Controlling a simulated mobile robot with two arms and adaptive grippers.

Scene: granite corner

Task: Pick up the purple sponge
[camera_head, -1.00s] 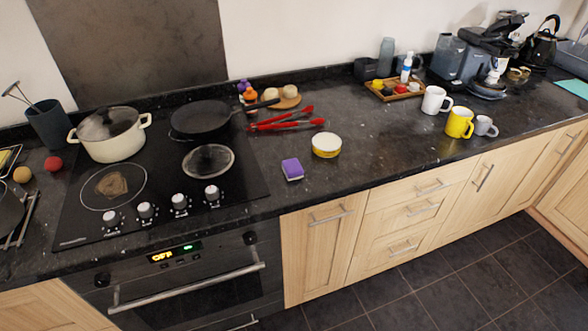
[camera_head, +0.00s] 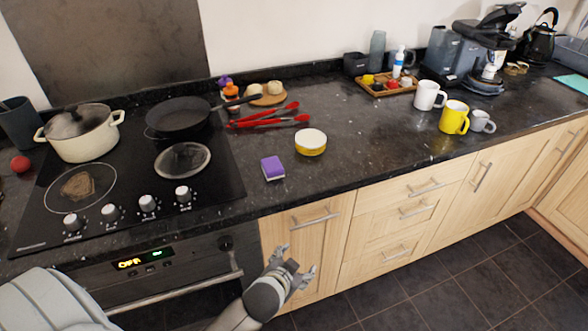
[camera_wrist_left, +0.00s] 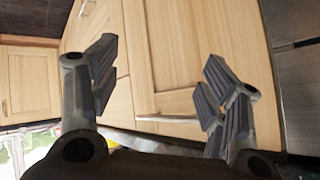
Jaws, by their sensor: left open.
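The purple sponge (camera_head: 272,166), with a pale lower layer, lies on the dark granite worktop near its front edge, right of the hob. My left gripper (camera_head: 294,262) is below the worktop edge, in front of the wooden cabinet and below the sponge in the head view. It is open and empty. In the left wrist view its two fingers (camera_wrist_left: 158,85) stand wide apart, with only cabinet fronts between and behind them. The sponge does not show in the left wrist view. My right gripper is not in view.
A yellow round tub (camera_head: 311,143) stands right of the sponge. Red tongs (camera_head: 268,117) lie behind it. The hob (camera_head: 130,195) with a black pan (camera_head: 178,116) is to the left. Worktop to the right is clear up to the yellow mug (camera_head: 454,117). Cabinet handles stick out below.

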